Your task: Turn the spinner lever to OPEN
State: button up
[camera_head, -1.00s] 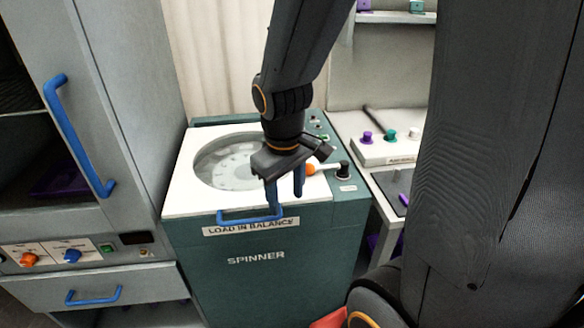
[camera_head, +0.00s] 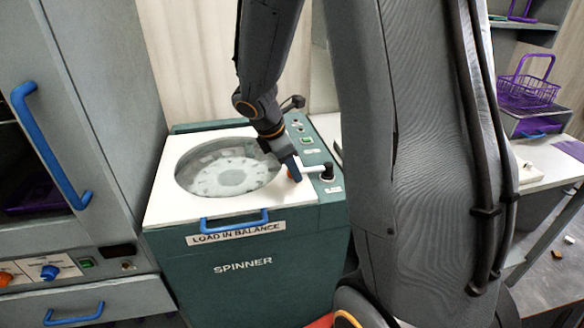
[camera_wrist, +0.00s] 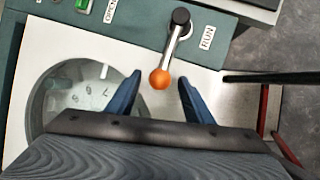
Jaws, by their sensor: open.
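The spinner lever is a metal rod on a black pivot (camera_head: 327,171) at the right of the spinner's top. Its orange ball knob (camera_wrist: 160,79) shows clearly in the wrist view, where the rod (camera_wrist: 172,50) slants from the pivot toward my gripper. My gripper (camera_wrist: 158,80) is open, with its blue fingers on either side of the knob. No contact shows. In the head view my gripper (camera_head: 294,170) is at the knob and partly hides it. The teal spinner (camera_head: 245,265) has a white top with a round clear window (camera_head: 228,172). A label near the pivot reads RUN.
A grey cabinet with blue handles (camera_head: 50,145) stands at the left of the spinner. A bench with a purple basket (camera_head: 528,92) is at the right. A blue handle (camera_head: 235,221) sits on the spinner's front edge. My arm hides much of the area right of the spinner.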

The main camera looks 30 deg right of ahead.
jog(key=shift+d+f, duration=0.25)
jog(key=shift+f, duration=0.35)
grip_shut()
jog(key=shift+w, duration=0.15)
